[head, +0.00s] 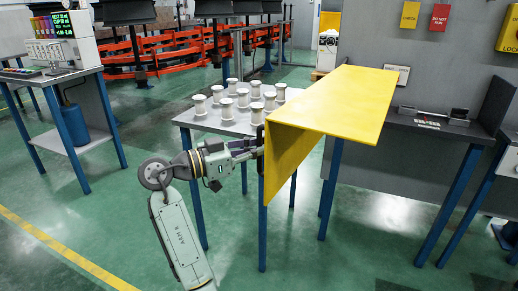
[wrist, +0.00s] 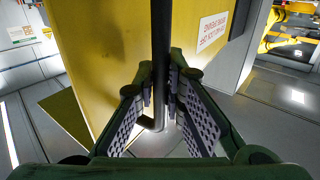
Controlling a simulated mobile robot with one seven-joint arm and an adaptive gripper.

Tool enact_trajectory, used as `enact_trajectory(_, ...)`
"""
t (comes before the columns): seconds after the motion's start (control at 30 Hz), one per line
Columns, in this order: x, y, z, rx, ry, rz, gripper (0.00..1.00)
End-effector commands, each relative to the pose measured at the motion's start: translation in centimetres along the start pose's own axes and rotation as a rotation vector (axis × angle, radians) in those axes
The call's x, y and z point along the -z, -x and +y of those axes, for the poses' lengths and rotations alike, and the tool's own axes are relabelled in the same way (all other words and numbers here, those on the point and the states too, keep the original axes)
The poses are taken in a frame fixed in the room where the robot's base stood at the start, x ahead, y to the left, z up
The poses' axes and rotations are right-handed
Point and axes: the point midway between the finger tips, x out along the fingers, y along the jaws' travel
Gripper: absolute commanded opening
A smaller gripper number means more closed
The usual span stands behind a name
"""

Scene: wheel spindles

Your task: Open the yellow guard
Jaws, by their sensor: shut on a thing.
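The yellow guard (head: 340,100) is a bent panel with a broad top and a side face hanging down. It stands out over the grey table beside the wall. In the wrist view its yellow face (wrist: 98,50) fills the upper left and middle. A dark upright bar handle (wrist: 160,40) runs in front of that face. My gripper (head: 258,143) is at the guard's left side face in the head view. In the wrist view, my gripper (wrist: 160,85) has its fingers on both sides of the bar, shut on it. What lies under the guard is mostly hidden.
Several white spools (head: 243,98) stand on the grey table (head: 208,121) left of the guard. A bench with a coloured display (head: 62,25) stands at far left. A grey wall station (head: 430,121) is at right. The green floor (head: 110,215) at left front is clear.

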Motion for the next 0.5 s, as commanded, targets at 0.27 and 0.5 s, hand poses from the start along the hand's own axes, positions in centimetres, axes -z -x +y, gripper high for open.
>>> enact_trajectory(0.27,-0.04,-0.01,-0.01,-0.001,0.003,-0.001,0.0)
enact_trajectory(0.5,-0.02,-0.02,0.0,-0.001,0.002,-0.001,0.21)
